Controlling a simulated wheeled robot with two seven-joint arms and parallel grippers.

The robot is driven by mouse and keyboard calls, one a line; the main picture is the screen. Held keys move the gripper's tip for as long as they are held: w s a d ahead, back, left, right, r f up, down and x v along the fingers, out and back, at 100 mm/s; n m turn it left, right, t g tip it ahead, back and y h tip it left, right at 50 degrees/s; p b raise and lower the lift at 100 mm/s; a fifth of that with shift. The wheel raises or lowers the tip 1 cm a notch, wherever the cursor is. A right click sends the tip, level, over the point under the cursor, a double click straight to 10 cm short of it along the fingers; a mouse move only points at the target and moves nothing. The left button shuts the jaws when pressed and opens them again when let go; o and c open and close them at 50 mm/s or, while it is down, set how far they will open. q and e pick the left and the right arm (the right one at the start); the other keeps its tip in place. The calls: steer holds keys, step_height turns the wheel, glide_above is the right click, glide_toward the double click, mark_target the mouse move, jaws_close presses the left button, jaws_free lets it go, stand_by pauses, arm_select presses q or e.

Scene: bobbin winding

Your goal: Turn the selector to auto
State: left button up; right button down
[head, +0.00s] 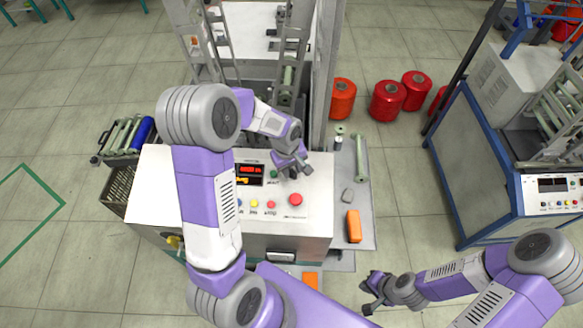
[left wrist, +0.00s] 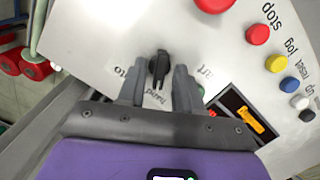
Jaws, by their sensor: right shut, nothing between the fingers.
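The selector is a small black knob (left wrist: 159,68) on the light panel in the left wrist view. Its bar runs roughly up-down in that picture, with the lower end toward the word "hand"; part of "auto" shows to its left. My left gripper (left wrist: 158,82) is open, one finger on each side of the knob, with narrow gaps; I cannot tell whether either touches. In the head view my left gripper (head: 293,172) is low over the panel's back right and hides the selector. My right gripper (head: 370,294) is shut and empty, right of the machine over the floor.
The winder's panel (head: 265,222) has a red stop button (head: 295,199), smaller coloured buttons and a red display (head: 250,170). A grey side shelf (head: 350,185) holds an orange block (head: 354,226). Red thread spools (head: 388,100) stand behind. A second machine (head: 550,195) is at right.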

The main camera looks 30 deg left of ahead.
arm_select(q)
jaws_close()
steer(key=shift+w+m, duration=0.1)
steer(key=shift+m, duration=0.2)
steer(key=m+b, duration=0.1)
steer(key=m, duration=0.4)
steer(key=shift+w+d+g+y+b, duration=0.1)
steer(key=shift+d+g+y+b, duration=0.05)
steer(key=shift+g+y+b, duration=0.2)
steer(key=m+y+b, duration=0.1)
steer(key=m, duration=0.5)
steer(key=shift+d, duration=0.1)
stand_by(0.3)
steer(key=shift+o, duration=0.7)
jaws_free()
